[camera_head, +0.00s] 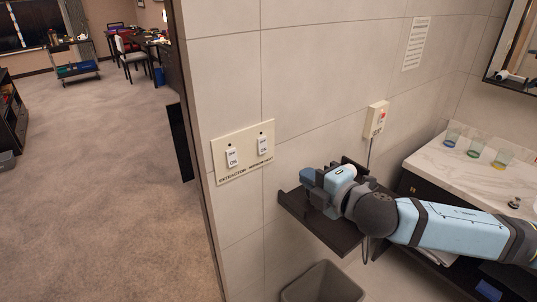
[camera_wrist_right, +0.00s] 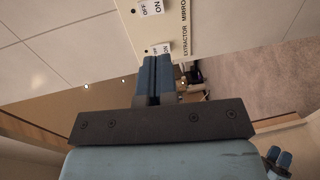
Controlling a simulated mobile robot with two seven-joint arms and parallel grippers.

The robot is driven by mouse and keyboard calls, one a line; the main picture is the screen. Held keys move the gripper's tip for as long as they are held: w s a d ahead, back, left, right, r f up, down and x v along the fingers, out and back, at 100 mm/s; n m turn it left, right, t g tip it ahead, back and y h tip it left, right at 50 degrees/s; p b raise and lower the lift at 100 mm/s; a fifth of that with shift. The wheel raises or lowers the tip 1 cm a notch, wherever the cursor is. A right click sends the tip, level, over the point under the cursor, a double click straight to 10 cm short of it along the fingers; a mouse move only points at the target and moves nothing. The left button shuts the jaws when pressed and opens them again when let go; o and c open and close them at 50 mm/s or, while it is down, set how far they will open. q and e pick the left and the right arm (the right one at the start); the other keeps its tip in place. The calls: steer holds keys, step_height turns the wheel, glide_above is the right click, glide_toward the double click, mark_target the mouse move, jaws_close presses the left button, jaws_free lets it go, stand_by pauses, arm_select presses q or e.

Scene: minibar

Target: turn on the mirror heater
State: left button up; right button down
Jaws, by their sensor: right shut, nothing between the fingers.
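A cream switch plate (camera_head: 222,152) is fixed to the tiled wall, with two white rocker switches marked OFF above ON. The left one is the extractor switch (camera_head: 232,157); the right one is the mirror heater switch (camera_head: 263,145). I cannot tell which way either is tipped. My right gripper (camera_head: 306,175) is shut and empty, to the right of the plate and a little lower. In the right wrist view, the shut fingers (camera_wrist_right: 157,62) overlap the lower edge of the extractor switch (camera_wrist_right: 160,49); the mirror heater switch (camera_wrist_right: 151,7) is at the top edge. Contact is not visible.
A wall box with a red light (camera_head: 376,119) is right of the plate. A dark shelf (camera_head: 316,226) lies under my right gripper, and a grey bin (camera_head: 322,284) stands below. A marble counter (camera_head: 440,157) with glasses is at the right. The carpeted floor at left is open.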

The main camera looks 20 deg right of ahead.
mark_target(263, 152)
steer(key=p+x, duration=0.3)
steer(key=x, duration=1)
steer(key=shift+w+a+r+p, duration=0.1)
steer(key=shift+w+p, duration=0.05)
steer(key=shift+p, duration=0.15)
steer(key=shift+w+a, duration=0.15)
steer(key=shift+w, duration=0.25)
